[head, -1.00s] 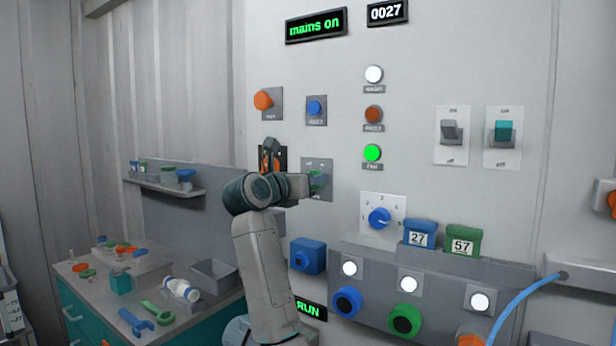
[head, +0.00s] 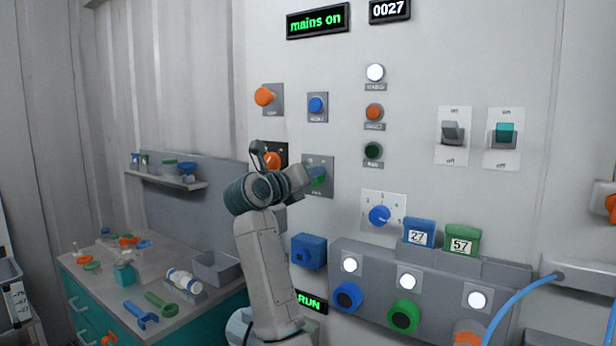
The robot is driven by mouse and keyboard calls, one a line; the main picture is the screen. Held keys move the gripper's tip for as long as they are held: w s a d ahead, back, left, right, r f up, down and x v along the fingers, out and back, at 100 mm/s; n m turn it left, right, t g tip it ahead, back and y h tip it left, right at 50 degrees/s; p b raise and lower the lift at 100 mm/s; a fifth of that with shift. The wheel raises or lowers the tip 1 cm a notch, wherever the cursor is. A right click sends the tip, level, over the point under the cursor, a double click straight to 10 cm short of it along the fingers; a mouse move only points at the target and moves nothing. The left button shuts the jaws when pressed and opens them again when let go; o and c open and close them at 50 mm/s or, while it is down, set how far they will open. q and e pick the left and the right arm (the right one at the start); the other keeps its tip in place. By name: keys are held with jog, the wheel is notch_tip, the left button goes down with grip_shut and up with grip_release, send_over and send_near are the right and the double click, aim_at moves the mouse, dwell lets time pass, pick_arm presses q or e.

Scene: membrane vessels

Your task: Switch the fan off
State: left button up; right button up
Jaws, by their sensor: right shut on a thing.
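A green knob (head: 319,182) sits on a grey square plate (head: 326,162) on the wall panel, partly covered by my right gripper. My right gripper (head: 316,174) is shut on this knob, and my wrist is tilted in front of the plate. A column of lamps stands to the right: a white lamp (head: 375,72) is lit, an orange lamp (head: 374,112) is below it, and a green lamp (head: 373,151) at the bottom is dark. The small labels are hard to read. My left gripper is not in view.
An orange knob (head: 265,97), a blue button (head: 316,105) and a blue dial (head: 380,215) are close around my gripper. Two toggle switches (head: 452,133) (head: 503,134) are at the right. A bench (head: 90,290) with loose tools stands at the lower left.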

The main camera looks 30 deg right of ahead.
jog(key=o, duration=0.9)
jog(key=shift+o, duration=0.2)
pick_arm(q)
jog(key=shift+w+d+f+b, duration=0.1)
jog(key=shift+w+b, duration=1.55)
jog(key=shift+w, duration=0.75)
pick_arm(e)
jog(key=v, duration=1.1)
jog(key=shift+w, duration=0.1)
